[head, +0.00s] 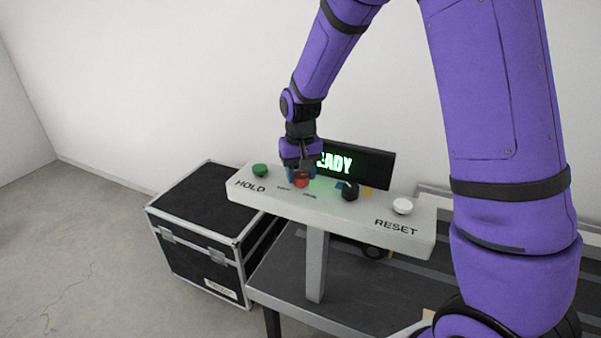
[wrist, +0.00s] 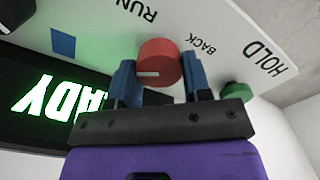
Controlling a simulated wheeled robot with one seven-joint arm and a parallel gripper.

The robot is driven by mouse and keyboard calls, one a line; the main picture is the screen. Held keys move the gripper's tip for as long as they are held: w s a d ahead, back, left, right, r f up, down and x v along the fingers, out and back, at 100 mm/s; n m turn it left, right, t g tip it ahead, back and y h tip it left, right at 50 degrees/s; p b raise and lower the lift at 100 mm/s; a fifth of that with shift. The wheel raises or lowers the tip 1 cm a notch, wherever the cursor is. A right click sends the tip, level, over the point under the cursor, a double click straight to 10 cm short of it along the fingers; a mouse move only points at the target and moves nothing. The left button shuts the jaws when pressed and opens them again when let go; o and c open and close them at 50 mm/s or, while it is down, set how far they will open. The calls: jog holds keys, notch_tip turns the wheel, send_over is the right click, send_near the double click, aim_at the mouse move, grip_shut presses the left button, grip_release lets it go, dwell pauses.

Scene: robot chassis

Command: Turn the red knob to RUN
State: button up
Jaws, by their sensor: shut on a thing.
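The red knob (head: 302,183) sits on the left half of a white console (head: 330,208). In the wrist view the knob (wrist: 160,56) is between the two blue fingers of my gripper (wrist: 160,70), and a short white mark shows on its lower left side. My gripper (head: 301,174) reaches down from above and is shut on the knob. The RUN label (wrist: 135,10) is above left of the knob in the wrist view, and the BACK label (wrist: 203,44) is to its right. In the head view the small labels by the knob are too small to read.
A green button (head: 260,170) by HOLD is left of the knob. A black knob (head: 350,192) and a white button (head: 402,206) by RESET are to its right. A display (head: 375,166) ending in "ADY" stands behind. A black case (head: 195,222) is on the floor at left.

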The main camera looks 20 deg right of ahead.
aim_at(301, 174)
jog(key=o, duration=0.9)
notch_tip(301, 174, up, 11)
dwell(0.5)
